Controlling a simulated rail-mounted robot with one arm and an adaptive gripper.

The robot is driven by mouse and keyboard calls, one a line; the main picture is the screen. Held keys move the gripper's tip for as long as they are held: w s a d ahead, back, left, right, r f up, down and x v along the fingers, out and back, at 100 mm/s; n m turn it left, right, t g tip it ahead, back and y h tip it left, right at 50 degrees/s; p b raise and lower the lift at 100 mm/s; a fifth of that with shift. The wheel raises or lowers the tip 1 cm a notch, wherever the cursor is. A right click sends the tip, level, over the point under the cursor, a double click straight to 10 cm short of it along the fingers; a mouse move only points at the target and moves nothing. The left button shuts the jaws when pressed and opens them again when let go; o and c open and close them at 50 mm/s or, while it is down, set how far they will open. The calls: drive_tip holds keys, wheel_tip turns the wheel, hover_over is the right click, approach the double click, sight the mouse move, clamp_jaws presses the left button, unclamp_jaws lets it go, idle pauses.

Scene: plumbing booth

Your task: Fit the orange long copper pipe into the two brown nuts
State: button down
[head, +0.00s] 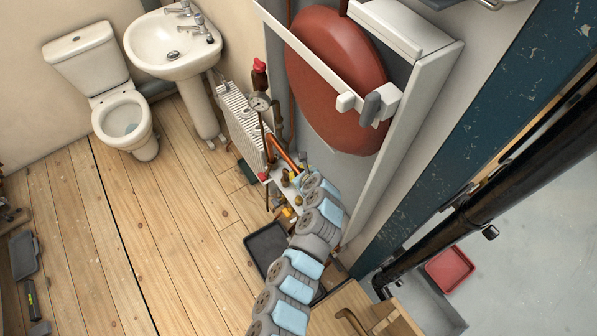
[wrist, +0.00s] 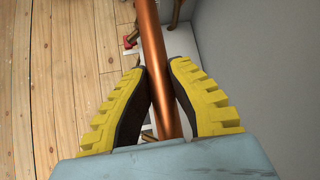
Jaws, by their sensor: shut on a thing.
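The orange copper pipe (wrist: 155,45) runs lengthwise between the two yellow and black fingers of my gripper (wrist: 157,68) in the wrist view. The fingers are shut on it, and its far end is out of that frame. In the head view the pipe (head: 284,154) shows as a short orange length beside the radiator, with my arm covering the area near its lower end. A small brassy brown fitting (head: 285,178) stands near the pipe there. I cannot tell whether it is one of the two nuts, or whether the pipe touches any nut.
The white radiator (head: 240,125) stands close on the left of the pipe, with a gauge (head: 260,102) above. A red tank (head: 335,80) in a white-framed cupboard is at the right. A black tray (head: 266,246) lies on the floor below.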

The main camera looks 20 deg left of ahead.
drive_tip(key=c, duration=1.1)
unclamp_jaws()
drive_tip(key=shift+v, duration=6)
drive_tip(key=shift+w+r, duration=0.1)
